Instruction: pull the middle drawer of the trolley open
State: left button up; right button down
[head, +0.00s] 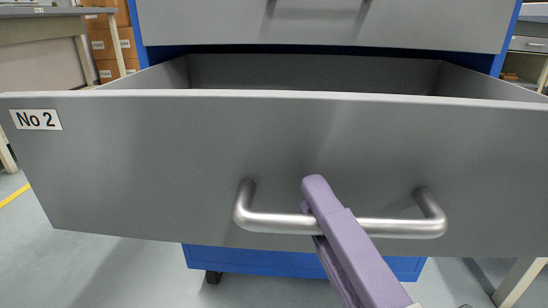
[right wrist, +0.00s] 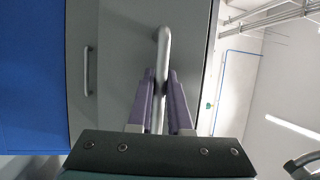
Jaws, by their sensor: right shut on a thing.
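The grey middle drawer (head: 140,160), labelled "No 2", stands pulled out of the blue trolley (head: 300,262), and its inside shows behind the front panel. Its silver bar handle (head: 400,228) runs across the lower part of the front. My right gripper (head: 318,215) is shut on the handle near its middle. In the right wrist view the purple fingers (right wrist: 163,88) lie on both sides of the handle bar (right wrist: 163,50). My left gripper is not in view.
A closed grey drawer (head: 420,22) sits above the open one. Tables stand at the left (head: 45,30) and right (head: 528,44). Cardboard boxes (head: 103,45) are stacked at the back left. The floor (head: 90,265) at lower left is clear.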

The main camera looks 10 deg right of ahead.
jog(key=shift+s+a, duration=0.2)
jog(key=shift+s, duration=0.55)
jog(key=c, duration=0.8)
grip_release()
jog(key=shift+c, duration=0.2)
jog(key=p+v, duration=0.1)
jog(key=v, duration=0.9)
jog(key=shift+p, duration=0.4)
